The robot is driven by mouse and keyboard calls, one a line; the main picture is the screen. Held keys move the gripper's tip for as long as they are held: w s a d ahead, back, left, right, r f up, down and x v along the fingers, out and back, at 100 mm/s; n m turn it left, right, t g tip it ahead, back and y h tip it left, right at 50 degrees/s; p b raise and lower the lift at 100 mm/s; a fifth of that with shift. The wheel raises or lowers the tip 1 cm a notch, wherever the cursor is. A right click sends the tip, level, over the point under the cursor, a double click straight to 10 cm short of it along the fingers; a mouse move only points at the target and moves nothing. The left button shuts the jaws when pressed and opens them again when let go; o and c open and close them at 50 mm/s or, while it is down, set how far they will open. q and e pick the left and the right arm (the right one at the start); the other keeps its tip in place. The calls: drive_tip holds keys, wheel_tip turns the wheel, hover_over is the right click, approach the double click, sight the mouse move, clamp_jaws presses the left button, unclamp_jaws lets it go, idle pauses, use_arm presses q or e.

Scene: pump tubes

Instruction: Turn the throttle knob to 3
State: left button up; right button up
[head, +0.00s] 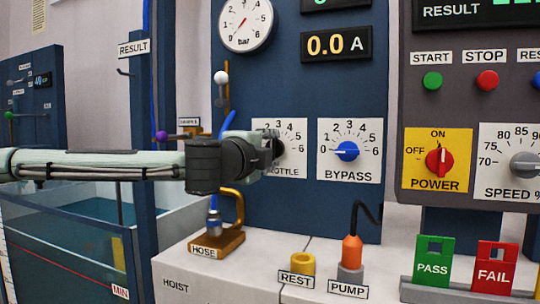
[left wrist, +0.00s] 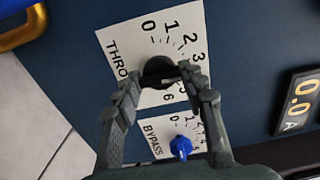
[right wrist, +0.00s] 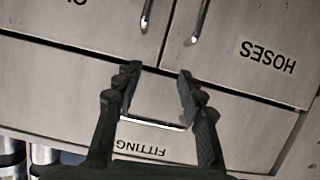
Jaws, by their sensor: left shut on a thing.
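The throttle dial plate (head: 264,126) is on the blue panel, its left part hidden behind my left gripper. My left gripper (head: 276,148) is at the black throttle knob. In the left wrist view the throttle knob (left wrist: 158,68) sits between the fingers of my left gripper (left wrist: 164,76), which is shut on it. The scale runs from 0 to 6, with 0 to 3 readable above the knob. The fingers hide part of the scale, and I cannot tell where the knob points. My right gripper (right wrist: 159,75) is open and empty in the right wrist view, in front of grey drawers.
The blue bypass knob (head: 347,151) is close to the right of the throttle dial. A pressure gauge (head: 246,24) and an ampere display (head: 337,44) are above. The hose stand (head: 222,240) and orange pump plug (head: 352,250) stand below. The red power knob (head: 439,160) is farther right.

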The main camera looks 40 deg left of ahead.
use_arm(q)
drive_tip(key=shift+r+n, duration=0.1)
drive_tip(key=shift+n, duration=0.2)
use_arm(e)
drive_tip(key=shift+w+a+r+t, duration=0.15)
drive_tip(key=shift+a+r+t, duration=0.3)
drive_tip(key=shift+r, duration=0.15)
use_arm(q)
drive_tip(key=o, duration=1.2)
drive_tip(key=shift+c, duration=0.2)
drive_tip(key=v, duration=0.7)
drive_tip(key=shift+s, duration=0.2)
